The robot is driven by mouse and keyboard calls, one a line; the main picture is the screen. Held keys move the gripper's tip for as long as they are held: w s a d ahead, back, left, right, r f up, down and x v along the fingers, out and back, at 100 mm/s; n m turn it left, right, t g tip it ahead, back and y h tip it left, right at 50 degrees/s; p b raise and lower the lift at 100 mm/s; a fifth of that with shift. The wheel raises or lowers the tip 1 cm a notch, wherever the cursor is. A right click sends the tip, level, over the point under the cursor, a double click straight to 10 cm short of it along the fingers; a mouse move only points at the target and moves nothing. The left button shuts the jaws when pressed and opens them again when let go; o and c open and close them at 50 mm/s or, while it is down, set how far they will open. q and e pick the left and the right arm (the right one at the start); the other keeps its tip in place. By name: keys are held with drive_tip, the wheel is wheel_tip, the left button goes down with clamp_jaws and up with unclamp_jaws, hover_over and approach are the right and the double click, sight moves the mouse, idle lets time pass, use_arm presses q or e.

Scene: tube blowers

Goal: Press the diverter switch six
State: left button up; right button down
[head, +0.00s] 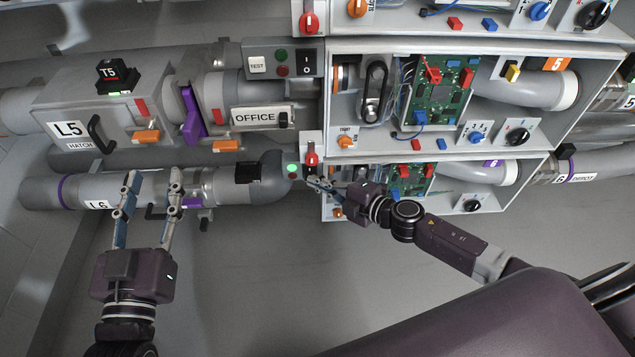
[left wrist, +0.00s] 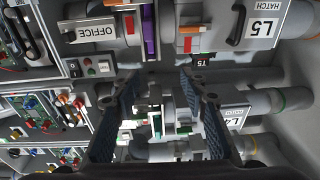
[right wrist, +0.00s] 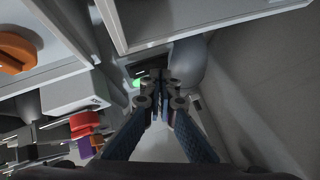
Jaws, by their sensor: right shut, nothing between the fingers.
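The unit marked 6 (head: 492,163) is the open-fronted box below the unit marked 5. A small grey housing with a red-knobbed switch (head: 311,155) stands at its left end, beside a lit green lamp (head: 292,169). No label naming the diverter switch is readable. My right gripper (head: 318,183) is shut and empty, its tips just below the red knob; I cannot tell whether they touch anything. In the right wrist view its closed tips (right wrist: 160,88) lie beside the green glow (right wrist: 137,83). My left gripper (head: 154,180) is open and empty in front of the L6 pipe.
The L5 hatch housing (head: 66,129) and OFFICE plate (head: 255,117) are above the left gripper. The unit marked 5 (head: 556,64), with a green circuit board (head: 440,95), overhangs unit 6. Grey wall space below the pipes is clear between my arms.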

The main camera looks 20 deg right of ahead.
use_arm(q)
drive_tip(key=s+r+t+h+b, duration=0.1)
drive_tip(key=s+r+t, duration=0.1)
drive_tip(key=r, duration=0.3)
drive_tip(key=s+r+t+h+b, duration=0.1)
drive_tip(key=r+t, duration=0.2)
drive_tip(key=r, duration=0.2)
drive_tip(key=shift+s+d+r+t, duration=0.15)
drive_tip(key=shift+s+r+t, duration=0.1)
drive_tip(key=shift+s+t, duration=0.15)
use_arm(e)
drive_tip(key=shift+w+f+t, duration=0.15)
drive_tip(key=shift+w+t, duration=0.1)
drive_tip(key=shift+t, duration=0.05)
